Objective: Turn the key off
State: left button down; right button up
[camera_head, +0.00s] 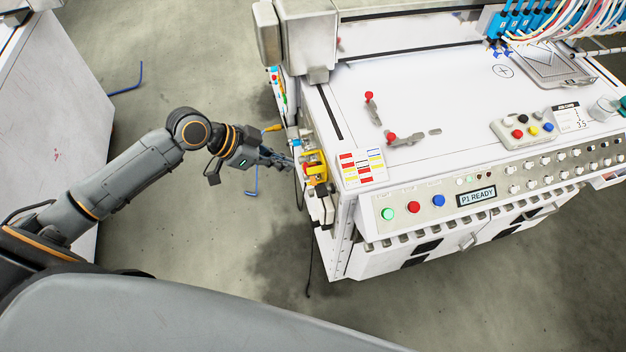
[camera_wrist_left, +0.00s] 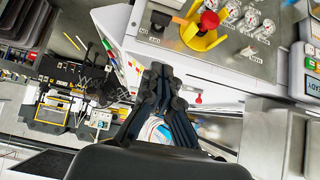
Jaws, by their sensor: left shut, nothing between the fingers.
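My left gripper (camera_head: 283,160) reaches in from the left at the left side of the white machine. It also shows in the left wrist view (camera_wrist_left: 160,85), with its dark fingers shut and nothing between them. Its tips are just below the edge of a grey panel (camera_wrist_left: 235,45). The panel carries a red knob (camera_wrist_left: 209,19) in a yellow guard, several round gauges and a small dark fitting (camera_wrist_left: 159,20) left of the guard. I cannot tell whether that fitting is the key. No key shows clearly in either view. My right gripper is not in view.
The white machine (camera_head: 400,85) has a front panel with coloured buttons and a display (camera_head: 477,197) reading "P1 READY". Another white cabinet (camera_head: 45,110) stands at far left. Blue bent rods (camera_head: 128,83) are near the floor. The floor between is mostly free.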

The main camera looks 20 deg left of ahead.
pick_arm(q)
jog(key=p, duration=0.2)
send_over(322, 186)
jog(key=s+a, duration=0.2)
notch_tip(322, 186, down, 6)
jog(key=f, duration=0.1)
jog(key=shift+w+f+p, duration=0.2)
jog(key=shift+f+p, duration=0.15)
jog(key=shift+f, duration=1.55)
jog(key=shift+w+a+f+b, duration=0.1)
jog(key=shift+w+a+b, duration=0.05)
jog(key=shift+b, duration=0.4)
jog(key=shift+n+g+h+b, duration=0.3)
jog(key=shift+g+b, duration=0.05)
jog(key=shift+g, duration=0.05)
